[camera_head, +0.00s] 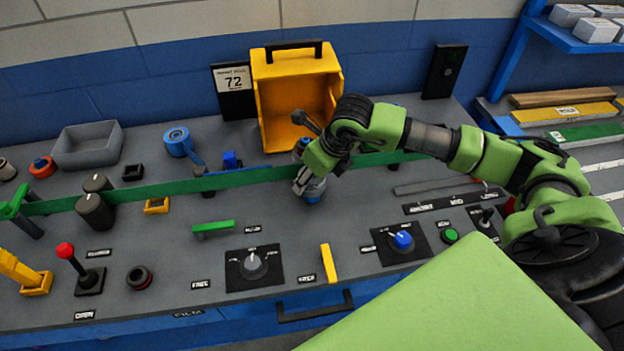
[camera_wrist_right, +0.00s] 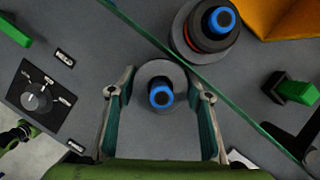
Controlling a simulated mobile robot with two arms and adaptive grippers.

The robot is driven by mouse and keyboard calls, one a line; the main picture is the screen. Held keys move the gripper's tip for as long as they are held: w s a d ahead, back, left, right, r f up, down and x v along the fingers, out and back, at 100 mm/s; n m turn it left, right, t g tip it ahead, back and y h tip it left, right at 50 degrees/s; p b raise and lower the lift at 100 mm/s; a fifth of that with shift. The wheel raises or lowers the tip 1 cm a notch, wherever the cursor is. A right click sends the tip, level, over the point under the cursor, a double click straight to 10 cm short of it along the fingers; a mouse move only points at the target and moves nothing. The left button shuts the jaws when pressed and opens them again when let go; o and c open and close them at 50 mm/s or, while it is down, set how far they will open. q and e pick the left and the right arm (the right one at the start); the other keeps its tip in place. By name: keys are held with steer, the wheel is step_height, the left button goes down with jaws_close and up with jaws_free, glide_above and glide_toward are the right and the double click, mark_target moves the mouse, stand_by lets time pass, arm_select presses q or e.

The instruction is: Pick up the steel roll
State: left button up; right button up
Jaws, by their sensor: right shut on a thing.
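The steel roll (camera_wrist_right: 147,70) is a grey disc with a blue-and-black core post, seen from above in the wrist view. It sits between the two fingers of my right gripper (camera_wrist_right: 159,88), which is shut on it. In the head view the roll (camera_head: 314,190) shows as a grey body with blue at its foot, partly hidden by my right gripper (camera_head: 305,185). It is low over the grey panel top; I cannot tell whether it touches it. My left gripper is not in view.
A green strip (camera_head: 250,176) runs across the panel close behind the roll. A second roll with a blue top (camera_wrist_right: 222,19) stands just beyond it. A yellow bin (camera_head: 275,85) is behind. Knobs, including a blue one (camera_head: 403,240), and a yellow bar (camera_head: 328,263) are in front.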

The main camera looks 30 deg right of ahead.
steer(key=shift+r, duration=0.15)
steer(key=shift+w+r, duration=0.1)
steer(key=shift+r, duration=0.45)
step_height(320, 180, up, 17)
steer(key=b, duration=0.2)
steer(key=shift+f, duration=0.2)
